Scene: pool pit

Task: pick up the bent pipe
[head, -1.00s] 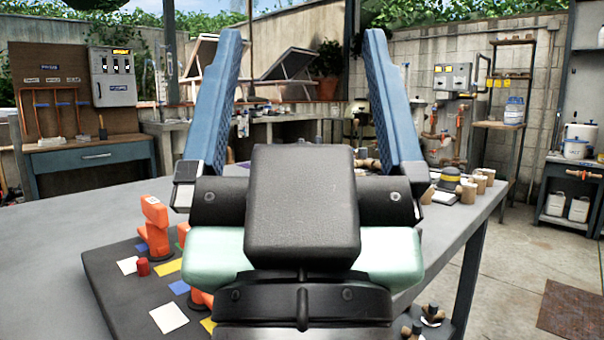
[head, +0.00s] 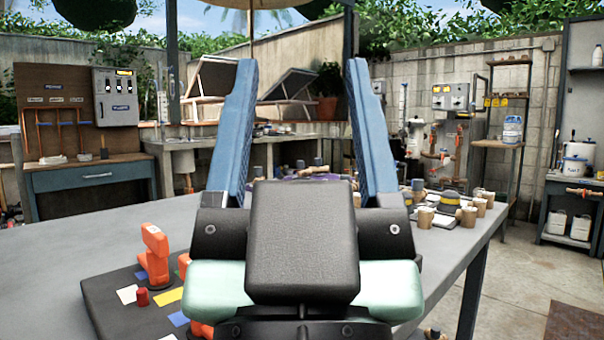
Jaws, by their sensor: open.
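My gripper (head: 301,70) is open, its two blue fingers pointing away from me over the grey table (head: 60,270). The space between the fingers looks empty. I cannot make out the bent pipe for certain. Small tan and dark pieces (head: 312,170) lie at the table's far side, seen between the fingers; they are too small to tell apart, and the gripper's body hides part of the table in front of them.
A dark board (head: 108,305) with an orange tool (head: 156,252), a red cap (head: 142,297) and coloured squares is at the table's near left. Several tan cups (head: 425,217) stand near the right edge. Concrete floor (head: 530,262) is open to the right.

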